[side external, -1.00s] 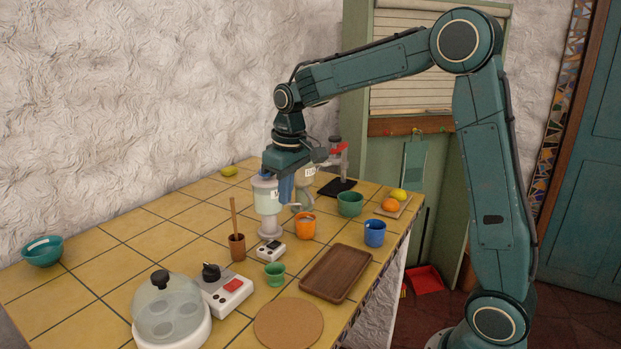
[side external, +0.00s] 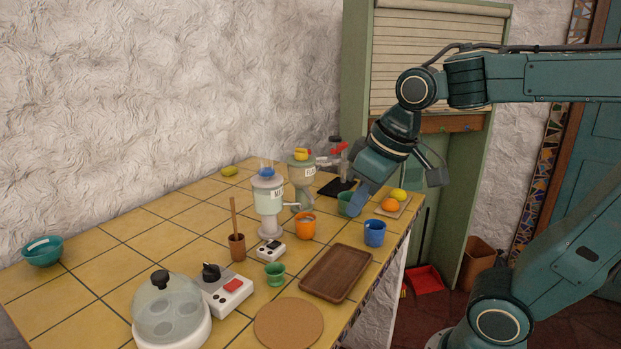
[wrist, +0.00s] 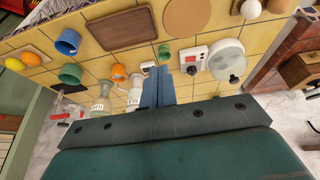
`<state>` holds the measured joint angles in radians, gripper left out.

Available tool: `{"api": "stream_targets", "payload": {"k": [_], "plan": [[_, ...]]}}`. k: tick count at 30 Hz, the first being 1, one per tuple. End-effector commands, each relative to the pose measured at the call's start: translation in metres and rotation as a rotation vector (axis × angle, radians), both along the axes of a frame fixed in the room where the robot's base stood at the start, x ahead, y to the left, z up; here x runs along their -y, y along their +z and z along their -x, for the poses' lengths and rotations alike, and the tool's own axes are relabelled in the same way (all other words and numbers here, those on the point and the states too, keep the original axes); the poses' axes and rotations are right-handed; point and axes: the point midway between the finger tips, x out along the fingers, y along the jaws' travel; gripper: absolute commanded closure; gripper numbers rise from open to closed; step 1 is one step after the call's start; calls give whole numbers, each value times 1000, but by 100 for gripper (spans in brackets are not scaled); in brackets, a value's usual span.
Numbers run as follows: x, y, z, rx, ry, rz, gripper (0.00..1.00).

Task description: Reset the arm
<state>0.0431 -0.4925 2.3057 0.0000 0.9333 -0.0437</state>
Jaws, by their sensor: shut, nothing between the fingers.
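My gripper (side external: 356,200) is shut and empty. In the side view it hangs tilted, fingers pointing down and left, in front of the green bowl (side external: 345,203) near the counter's right edge. It partly hides that bowl. In the wrist view the blue fingers (wrist: 157,90) lie together with nothing between them. The dispenser with the blue top (side external: 267,205) stands upright on the counter, apart from my gripper. A second dispenser with a yellow top (side external: 302,180) stands behind it.
Close by on the counter are a blue cup (side external: 374,233), an orange cup (side external: 305,226), a wooden tray (side external: 336,272) and a small board with fruit (side external: 405,208). A glass-domed cooker (side external: 170,308) stands at the front. The air above the counter's left part is clear.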

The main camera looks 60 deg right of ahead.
Motion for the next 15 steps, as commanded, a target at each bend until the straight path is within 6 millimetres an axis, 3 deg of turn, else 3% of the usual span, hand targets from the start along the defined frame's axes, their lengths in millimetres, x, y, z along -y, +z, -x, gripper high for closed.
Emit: {"api": "stream_targets", "payload": {"k": [6, 15], "plan": [[-7, -10, 38, 60, 4, -9, 100], [-10, -20, 60, 96, 3, -16, 100]]}}
